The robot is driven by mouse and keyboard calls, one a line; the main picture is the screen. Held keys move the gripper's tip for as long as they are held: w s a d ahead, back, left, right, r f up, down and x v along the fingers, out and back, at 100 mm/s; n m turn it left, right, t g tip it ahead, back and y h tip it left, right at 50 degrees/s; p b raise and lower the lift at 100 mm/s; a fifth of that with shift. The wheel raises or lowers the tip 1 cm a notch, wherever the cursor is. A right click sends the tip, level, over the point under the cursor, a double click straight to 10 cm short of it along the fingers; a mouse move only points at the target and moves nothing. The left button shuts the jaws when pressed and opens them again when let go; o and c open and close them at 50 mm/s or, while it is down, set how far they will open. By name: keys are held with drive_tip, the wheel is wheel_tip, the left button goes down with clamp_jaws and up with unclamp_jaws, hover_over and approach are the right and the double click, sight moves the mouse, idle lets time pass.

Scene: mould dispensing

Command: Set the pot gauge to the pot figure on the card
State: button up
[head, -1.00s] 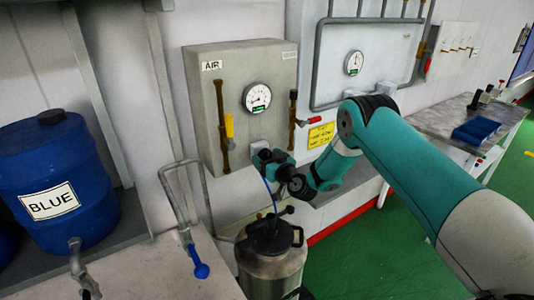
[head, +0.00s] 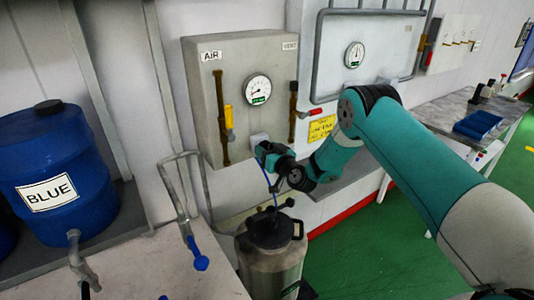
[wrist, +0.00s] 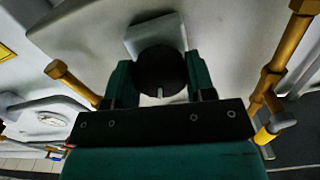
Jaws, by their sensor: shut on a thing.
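The grey AIR panel (head: 202,110) carries a round white gauge (head: 257,90) with a green label. Its needle is too small to read exactly. My gripper (head: 264,150) is at the panel's lower edge, below the gauge. In the wrist view its two green fingers are shut on a dark round knob (wrist: 161,72) with a pale mark, set on a light square plate (wrist: 152,30). A second gauge (head: 354,55) is on the panel to the right. A yellow card (head: 321,127) hangs beside the AIR panel; its writing is too small to read.
A metal pot (head: 270,258) with a blue hose stands below my gripper. A yellow-handled valve (head: 229,117) and a red-handled valve (head: 307,113) flank the gauge. A blue BLUE drum (head: 60,160) is at left. Green floor is open at right.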

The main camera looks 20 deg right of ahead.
drive_tip(key=m+b, duration=0.2)
drive_tip(key=b, duration=0.1)
drive_tip(key=shift+f+m, duration=0.15)
drive_tip(key=shift+m, duration=0.25)
drive_tip(key=shift+m+b, duration=0.95)
drive_tip(key=shift+m, duration=0.75)
drive_tip(key=shift+r, duration=0.2)
drive_tip(key=o, duration=0.9)
drive_tip(key=shift+o, duration=0.2)
drive_tip(key=shift+s, duration=0.1)
drive_tip(key=b+v, duration=1.4)
drive_tip(key=v, duration=0.3)
drive_tip(key=shift+s, duration=0.15)
